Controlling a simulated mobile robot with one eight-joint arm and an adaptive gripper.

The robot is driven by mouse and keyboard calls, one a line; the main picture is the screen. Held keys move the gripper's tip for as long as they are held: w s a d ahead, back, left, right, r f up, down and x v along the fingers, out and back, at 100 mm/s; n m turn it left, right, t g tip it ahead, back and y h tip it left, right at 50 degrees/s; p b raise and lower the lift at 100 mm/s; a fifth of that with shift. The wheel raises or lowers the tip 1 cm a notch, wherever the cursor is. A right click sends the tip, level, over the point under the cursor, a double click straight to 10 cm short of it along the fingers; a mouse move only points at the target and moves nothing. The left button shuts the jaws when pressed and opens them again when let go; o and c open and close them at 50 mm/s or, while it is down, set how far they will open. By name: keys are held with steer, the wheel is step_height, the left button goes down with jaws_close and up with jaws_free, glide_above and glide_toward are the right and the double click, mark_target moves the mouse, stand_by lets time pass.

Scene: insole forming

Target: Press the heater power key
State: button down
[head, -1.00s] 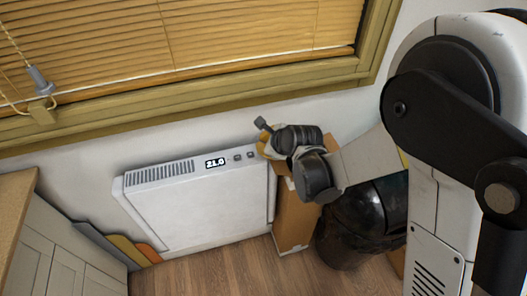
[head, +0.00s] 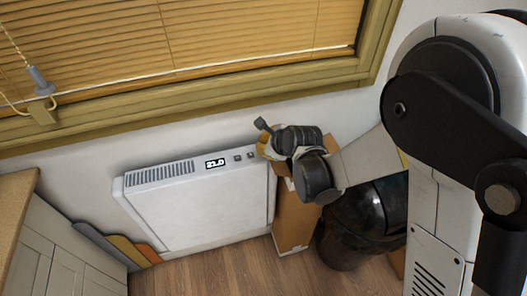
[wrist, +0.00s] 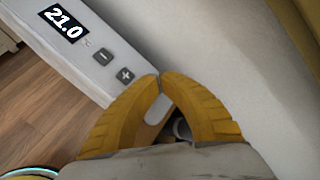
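The white heater (head: 205,210) stands against the wall under the window. On its top, the display (wrist: 63,22) reads 21.0, with a minus key (wrist: 102,57) and a plus key (wrist: 125,75) beside it. I see no power key in either view; the fingers may hide it. My gripper (wrist: 161,79) has yellow fingers whose tips meet, with nothing seen held between them. In the wrist view the tips are just right of the plus key, over the heater's end. In the head view my gripper (head: 264,148) is at the heater's right end; I cannot tell whether it touches.
A cardboard box (head: 292,218) stands right of the heater, beside a black bin (head: 345,245). Colored boards (head: 125,245) lean between the heater and the cabinet (head: 65,262) at left. The window sill (head: 200,112) runs above. Wooden floor (head: 235,272) is clear in front.

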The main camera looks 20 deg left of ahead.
steer(key=shift+f+b, duration=0.5)
steer(key=shift+f, duration=0.1)
stand_by(0.3)
steer(key=shift+r, duration=0.65)
steer(key=shift+r+p, duration=0.1)
steer(key=shift+p, duration=0.25)
step_height(320, 180, up, 6)
steer(key=p, duration=0.4)
